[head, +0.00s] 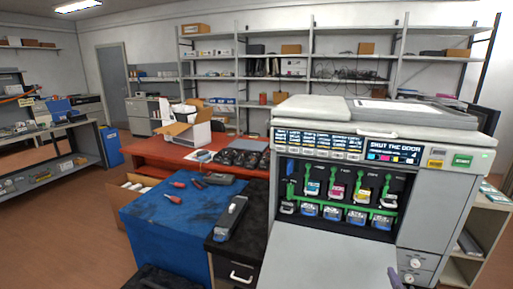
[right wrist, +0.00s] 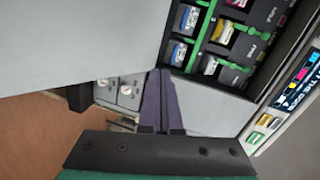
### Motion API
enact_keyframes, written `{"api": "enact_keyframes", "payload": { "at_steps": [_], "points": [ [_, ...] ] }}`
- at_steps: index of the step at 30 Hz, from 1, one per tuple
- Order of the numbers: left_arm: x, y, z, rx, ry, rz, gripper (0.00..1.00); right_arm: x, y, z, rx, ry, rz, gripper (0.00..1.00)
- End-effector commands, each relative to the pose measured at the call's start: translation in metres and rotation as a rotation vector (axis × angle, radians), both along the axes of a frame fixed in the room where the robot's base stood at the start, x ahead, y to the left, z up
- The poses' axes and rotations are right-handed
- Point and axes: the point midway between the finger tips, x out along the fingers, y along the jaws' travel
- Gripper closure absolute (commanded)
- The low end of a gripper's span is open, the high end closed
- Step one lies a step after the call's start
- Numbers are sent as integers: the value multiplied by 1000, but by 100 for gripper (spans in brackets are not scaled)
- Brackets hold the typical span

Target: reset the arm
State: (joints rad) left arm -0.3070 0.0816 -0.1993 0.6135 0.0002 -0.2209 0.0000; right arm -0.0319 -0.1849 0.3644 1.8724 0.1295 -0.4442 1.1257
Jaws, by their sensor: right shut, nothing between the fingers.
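My right gripper (head: 395,277) shows only as a small purple tip at the bottom edge of the head view, beside the open door's right edge. In the right wrist view its two purple fingers (right wrist: 158,98) are together, with nothing between them. The large grey printer (head: 437,215) stands at right, its front door (head: 330,262) folded down. Its display (head: 393,147) reads "SHUT THE DOOR". Inside are several toner cartridges with coloured labels and green levers; they also show in the right wrist view (right wrist: 222,32). My left gripper is not in view.
A blue-topped bench (head: 165,222) with red-handled tools stands left of the printer. A dark cabinet top (head: 252,230) holds a long grey cartridge (head: 232,218). A red table (head: 160,150) with an open box is behind. Shelves line the back wall. Floor is clear at left.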

Motion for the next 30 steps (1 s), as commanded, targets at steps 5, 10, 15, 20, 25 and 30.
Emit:
{"api": "enact_keyframes", "payload": {
  "at_steps": [5,10,15,20,25,30],
  "points": [
    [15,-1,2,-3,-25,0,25,-14,23,-13,-182,175,136,100],
    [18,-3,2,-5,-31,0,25,-40,53,-31,-404,382,327,100],
    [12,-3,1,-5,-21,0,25,-79,86,-51,-636,590,568,100],
    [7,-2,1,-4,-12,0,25,-122,112,-66,-822,749,805,100],
    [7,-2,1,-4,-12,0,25,-172,134,-76,-990,883,1066,100],
    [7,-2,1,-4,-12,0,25,-225,151,-79,-1129,982,1343,100]
  ]
}}
